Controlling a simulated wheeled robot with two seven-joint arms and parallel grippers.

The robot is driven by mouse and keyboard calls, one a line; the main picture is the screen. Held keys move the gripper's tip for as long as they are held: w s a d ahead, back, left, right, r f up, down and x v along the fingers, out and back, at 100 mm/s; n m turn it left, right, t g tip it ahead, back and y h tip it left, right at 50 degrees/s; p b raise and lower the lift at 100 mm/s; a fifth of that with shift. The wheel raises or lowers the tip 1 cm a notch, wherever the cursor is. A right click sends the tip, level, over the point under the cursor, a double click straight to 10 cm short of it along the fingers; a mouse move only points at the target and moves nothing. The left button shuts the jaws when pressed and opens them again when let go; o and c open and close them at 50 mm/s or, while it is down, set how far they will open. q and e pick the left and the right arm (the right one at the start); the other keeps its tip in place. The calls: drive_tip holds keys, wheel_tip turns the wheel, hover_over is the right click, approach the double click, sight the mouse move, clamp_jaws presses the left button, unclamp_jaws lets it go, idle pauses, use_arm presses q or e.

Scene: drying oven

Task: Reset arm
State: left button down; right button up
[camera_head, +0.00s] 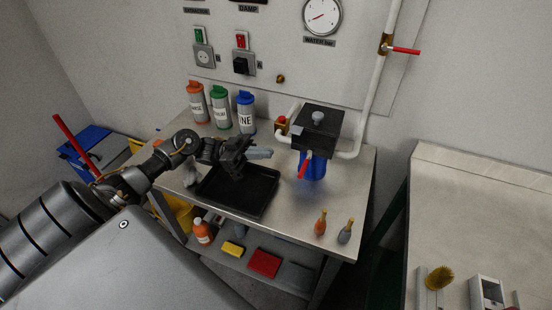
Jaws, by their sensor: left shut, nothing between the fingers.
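My left arm reaches in from the left, and my left gripper (258,154) is over the black tray (262,200) on the metal table. The gripper points to the right, with its fingers shut and nothing held between them. Its tip is a little left of the black box with the blue canister (313,168) below it. My right gripper does not show.
Orange, green and blue-capped bottles (246,112) stand at the back of the metal table. A white pipe with a red-handled valve (404,50) runs down the wall. Two small brushes (320,223) are at the front right. A second bench (480,210) stands at the right.

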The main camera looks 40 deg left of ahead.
use_arm(q)
drive_tip(key=shift+a, duration=0.4)
